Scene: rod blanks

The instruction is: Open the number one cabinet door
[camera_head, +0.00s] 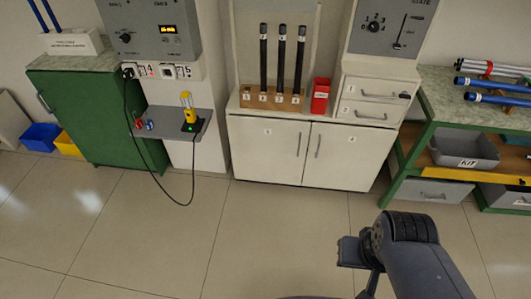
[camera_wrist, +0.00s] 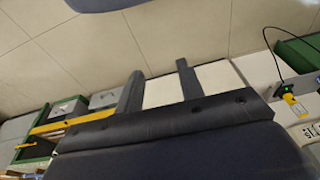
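A white cabinet stands against the wall in the head view, with a left door (camera_head: 262,152) and a right door (camera_head: 340,165), both shut. Each door has a small label, too small to read surely, and a vertical bar handle near the middle seam: the left handle (camera_head: 299,144) and the right handle (camera_head: 317,147). In the wrist view, the white cabinet front (camera_wrist: 163,91) shows between and beside my fingers, seen turned over. My gripper (camera_wrist: 159,69) is open and empty, its two fingers apart. It appears apart from the cabinet.
Two small drawers (camera_head: 372,101) sit above the right door. A rod rack (camera_head: 272,99) and a red bin (camera_head: 320,95) stand on top. A charger shelf (camera_head: 178,123) with a hanging cable is left; a green workbench (camera_head: 412,160) is right. Open tiled floor (camera_head: 270,235) lies in front.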

